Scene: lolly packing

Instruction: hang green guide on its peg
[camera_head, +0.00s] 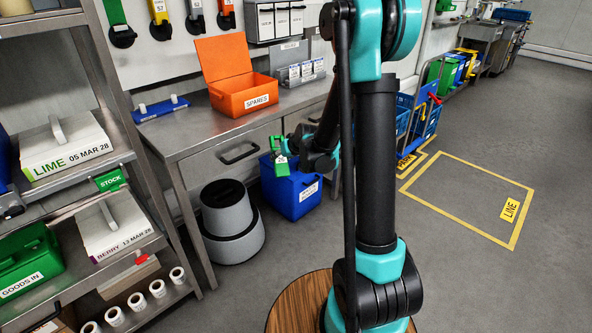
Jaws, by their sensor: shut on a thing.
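A green guide (281,169) with a white number label is held at the end of my arm, above the blue bin and in front of the bench's edge. My gripper (285,153) is shut on it; the fingers are small and partly hidden by the guide. On the wall at the top left, black round pegs carry a long green guide (114,12), a yellow guide (158,10) and an orange guide (225,7). I cannot make out an empty peg.
A steel bench (185,130) holds an open orange SPARES box (243,94) and a blue rack (160,107). A blue bin (291,193) and a grey round container (230,222) stand on the floor.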

